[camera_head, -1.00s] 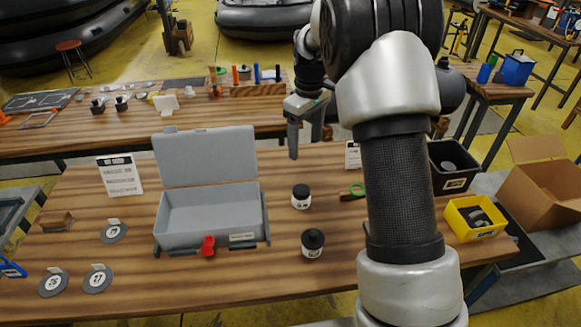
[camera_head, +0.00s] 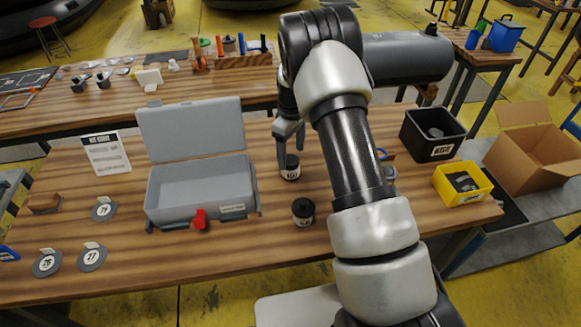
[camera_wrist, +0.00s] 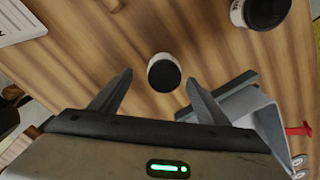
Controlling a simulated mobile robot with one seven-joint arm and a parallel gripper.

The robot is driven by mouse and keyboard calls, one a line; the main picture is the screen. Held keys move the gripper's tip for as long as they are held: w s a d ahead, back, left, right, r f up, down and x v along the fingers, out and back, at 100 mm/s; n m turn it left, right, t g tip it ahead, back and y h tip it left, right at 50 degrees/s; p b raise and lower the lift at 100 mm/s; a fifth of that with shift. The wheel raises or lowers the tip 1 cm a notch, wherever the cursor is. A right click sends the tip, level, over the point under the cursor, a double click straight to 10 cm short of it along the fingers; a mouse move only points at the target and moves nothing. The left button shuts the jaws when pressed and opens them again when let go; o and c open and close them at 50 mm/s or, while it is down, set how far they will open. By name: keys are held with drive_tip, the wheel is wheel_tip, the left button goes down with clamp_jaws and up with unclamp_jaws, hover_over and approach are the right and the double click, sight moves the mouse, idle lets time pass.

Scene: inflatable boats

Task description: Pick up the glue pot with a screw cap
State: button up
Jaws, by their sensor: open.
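Two small white pots with black caps stand upright on the wooden table. The farther pot (camera_head: 290,172) is directly below my gripper (camera_head: 290,146). In the wrist view this pot (camera_wrist: 164,73) shows between and just beyond the two open fingers. I cannot tell whether a finger touches it. The nearer pot (camera_head: 303,212) stands apart toward the front edge, and it also shows at the top right of the wrist view (camera_wrist: 258,12). The labels are too small to read, and I cannot tell which cap is a screw cap. My gripper is empty.
An open grey case (camera_head: 200,192) with a red latch stands left of the pots. A black bin (camera_head: 432,135) and a yellow bin (camera_head: 461,185) stand at the right. Round numbered discs (camera_head: 92,257) and a sign (camera_head: 106,154) are at the left.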

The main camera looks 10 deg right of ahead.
sight(290, 160)
drive_tip(key=f, duration=0.5)
drive_tip(key=shift+s+a+f+p, duration=0.1)
drive_tip(key=shift+s+a+p, duration=0.1)
drive_tip(key=shift+s+p, duration=0.1)
drive_tip(key=c, duration=1.2)
